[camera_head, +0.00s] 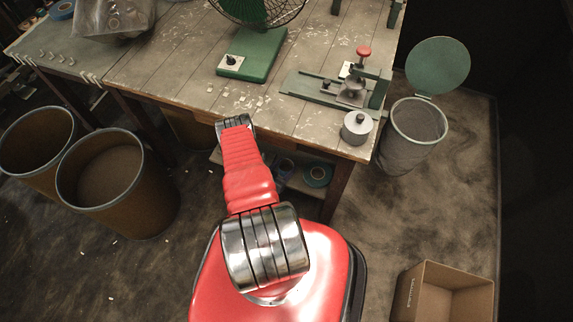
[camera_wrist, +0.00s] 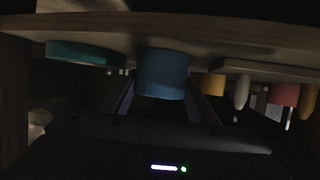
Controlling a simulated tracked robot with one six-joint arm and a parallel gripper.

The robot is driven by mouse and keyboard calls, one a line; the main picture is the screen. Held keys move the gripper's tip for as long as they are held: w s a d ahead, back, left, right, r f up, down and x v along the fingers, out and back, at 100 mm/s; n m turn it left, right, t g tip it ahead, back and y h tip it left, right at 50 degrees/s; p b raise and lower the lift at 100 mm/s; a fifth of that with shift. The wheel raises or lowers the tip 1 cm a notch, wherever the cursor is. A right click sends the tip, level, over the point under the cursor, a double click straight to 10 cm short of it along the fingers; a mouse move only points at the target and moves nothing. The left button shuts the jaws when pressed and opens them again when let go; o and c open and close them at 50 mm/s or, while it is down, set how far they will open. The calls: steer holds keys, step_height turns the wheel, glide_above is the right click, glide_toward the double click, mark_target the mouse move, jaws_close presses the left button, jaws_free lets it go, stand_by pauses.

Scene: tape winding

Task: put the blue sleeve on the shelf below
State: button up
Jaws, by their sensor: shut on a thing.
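The blue sleeve (camera_wrist: 163,72) is in the middle of the wrist view, which shows the scene upside down. My gripper (camera_wrist: 168,96) is shut on it, with a finger on each side. The sleeve's end meets the edge of the wooden shelf board (camera_wrist: 100,28) in the picture; I cannot tell whether it rests on the board or is just above it. In the head view the lower shelf (camera_head: 292,181) shows under the workbench, partly hidden by my red arm. My gripper is hidden there.
A teal roll (camera_wrist: 82,54) lies beside the sleeve; a teal roll also shows in the head view (camera_head: 317,174). Yellow (camera_wrist: 213,84), white (camera_wrist: 243,90) and pink (camera_wrist: 284,95) things stand on the other side. The workbench top (camera_head: 200,75) overhangs the shelf. Bins (camera_head: 115,170) stand left.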

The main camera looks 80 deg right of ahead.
steer(key=o, duration=1)
steer(key=v, duration=1.2)
stand_by(0.4)
